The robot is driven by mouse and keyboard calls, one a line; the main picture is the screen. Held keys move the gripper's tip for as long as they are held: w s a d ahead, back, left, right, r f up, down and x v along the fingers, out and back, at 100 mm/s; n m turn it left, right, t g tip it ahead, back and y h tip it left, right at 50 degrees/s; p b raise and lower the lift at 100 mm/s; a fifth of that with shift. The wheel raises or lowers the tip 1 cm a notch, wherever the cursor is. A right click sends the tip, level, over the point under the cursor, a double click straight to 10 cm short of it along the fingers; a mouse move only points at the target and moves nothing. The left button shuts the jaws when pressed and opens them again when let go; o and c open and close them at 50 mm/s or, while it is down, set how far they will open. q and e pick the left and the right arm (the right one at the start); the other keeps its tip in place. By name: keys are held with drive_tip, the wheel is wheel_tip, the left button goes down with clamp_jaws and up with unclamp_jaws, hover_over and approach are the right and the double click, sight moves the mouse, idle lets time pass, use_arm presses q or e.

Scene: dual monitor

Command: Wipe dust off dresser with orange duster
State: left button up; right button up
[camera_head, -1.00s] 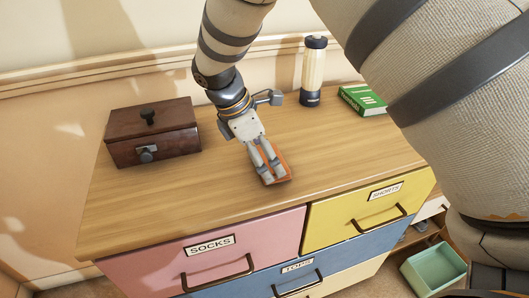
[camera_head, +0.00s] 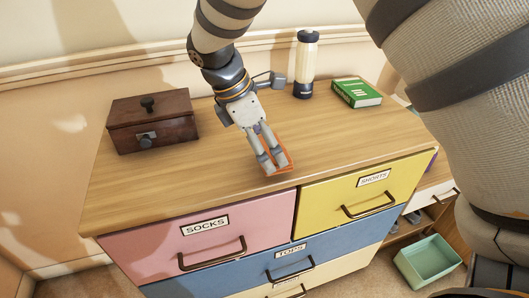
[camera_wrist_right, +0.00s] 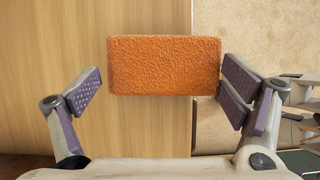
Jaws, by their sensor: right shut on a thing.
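The wooden dresser top (camera_head: 175,185) fills the middle of the head view. My right gripper (camera_head: 266,158) is shut on the orange duster (camera_head: 285,153), low over the top near its front edge, above the seam between pink and yellow drawers. In the right wrist view the duster (camera_wrist_right: 163,66) is a rough orange block between the fingers (camera_wrist_right: 165,92), and it overlaps the dresser's edge. Whether its underside touches the wood is hidden. I cannot make out dust on the top. My left gripper is not in view.
A dark wooden box (camera_head: 150,122) stands at the left of the top. A bottle (camera_head: 305,65) and a green book (camera_head: 357,92) stand at the back right. A green bin (camera_head: 428,262) is on the right. The top's left front is clear.

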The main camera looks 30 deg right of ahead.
drive_tip(key=shift+s+r, duration=0.1)
drive_tip(key=shift+r, duration=2.2)
